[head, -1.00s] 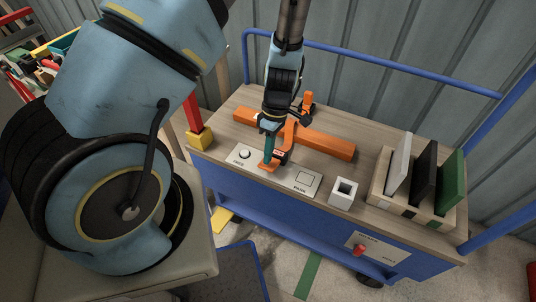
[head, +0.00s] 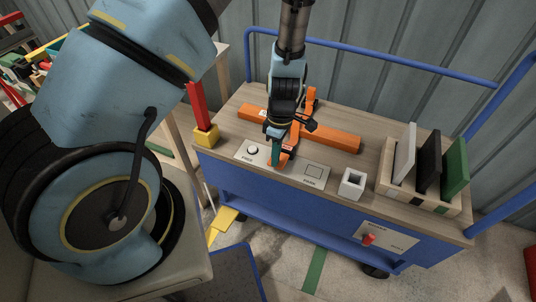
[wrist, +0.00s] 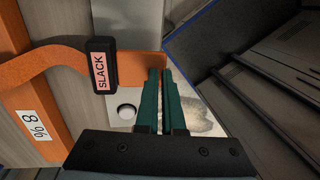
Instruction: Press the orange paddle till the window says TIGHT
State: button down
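The orange paddle (head: 285,160) is the flat end of a curved orange arm coming off the long orange bar (head: 335,138) on the cart top. In the wrist view the paddle (wrist: 140,66) lies right at my fingertips. A small black-framed window (wrist: 101,66) on the orange arm reads SLACK. My gripper (head: 276,163) points down at the paddle. Its two teal fingers (wrist: 158,72) are together, with nothing seen between them. The tips look at or very near the paddle; I cannot tell if they touch it.
A pale plate with a round white button (head: 253,150) and a square pad (head: 313,172) lies around the paddle. A white square cup (head: 351,184) and a rack (head: 425,190) of upright panels stand right. A red post in a yellow block (head: 206,135) stands left.

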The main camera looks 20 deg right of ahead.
jog(key=shift+s+f, duration=0.1)
jog(key=shift+f, duration=0.25)
jog(key=shift+r, duration=0.1)
jog(key=shift+r+p, duration=0.75)
jog(key=shift+p, duration=0.05)
jog(key=shift+r, duration=0.15)
